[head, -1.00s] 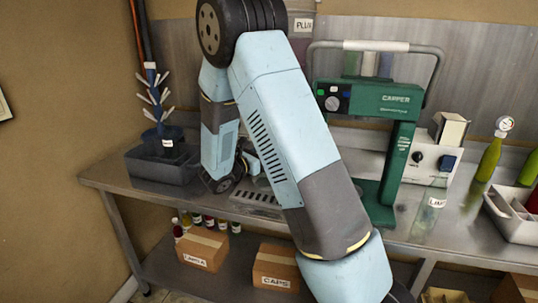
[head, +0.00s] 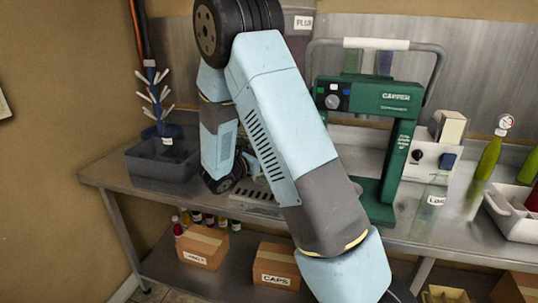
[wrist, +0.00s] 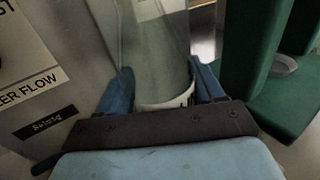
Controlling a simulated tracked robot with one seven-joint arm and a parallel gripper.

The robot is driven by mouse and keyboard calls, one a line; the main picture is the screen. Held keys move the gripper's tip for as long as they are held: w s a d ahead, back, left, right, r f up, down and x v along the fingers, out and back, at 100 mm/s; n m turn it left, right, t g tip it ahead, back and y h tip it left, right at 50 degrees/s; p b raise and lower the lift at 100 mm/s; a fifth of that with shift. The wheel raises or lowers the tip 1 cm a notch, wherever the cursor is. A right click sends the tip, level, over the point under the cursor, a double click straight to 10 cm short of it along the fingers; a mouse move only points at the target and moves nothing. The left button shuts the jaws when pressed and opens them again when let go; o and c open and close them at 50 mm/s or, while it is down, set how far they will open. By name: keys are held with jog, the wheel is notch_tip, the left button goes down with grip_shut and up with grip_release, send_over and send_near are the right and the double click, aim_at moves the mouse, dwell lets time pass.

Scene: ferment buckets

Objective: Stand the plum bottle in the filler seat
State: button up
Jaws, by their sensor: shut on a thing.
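My gripper (wrist: 163,92) is shut on a clear, grey-green glass bottle (wrist: 158,50) in the wrist view. A white label band shows low on the bottle between the blue fingers; only part of its lettering shows, so I cannot read its name. The filler's panel (wrist: 28,65), marked "ER FLOW", stands left of the bottle. A slotted metal tray (head: 257,197) shows beside my arm. I cannot make out the filler seat. A grey bucket labelled PLUM (head: 303,23) is behind my arm.
The green capper (head: 388,130) stands right of my arm, and its column and base are close to my gripper's right. A clear bottle labelled LIME (head: 434,195), a green bottle with a gauge (head: 488,160) and a white crate (head: 508,222) stand further right. A dark tub (head: 150,172) is left.

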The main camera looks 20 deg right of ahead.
jog(key=o, duration=1.3)
jog(key=v, duration=1.3)
jog(key=shift+a, duration=0.4)
jog(key=shift+s, duration=0.15)
jog(key=s+a, duration=0.7)
jog(key=s, duration=0.3)
jog(key=shift+s+a+r, duration=0.25)
jog(key=shift+a+r, duration=0.05)
jog(key=shift+r, duration=0.15)
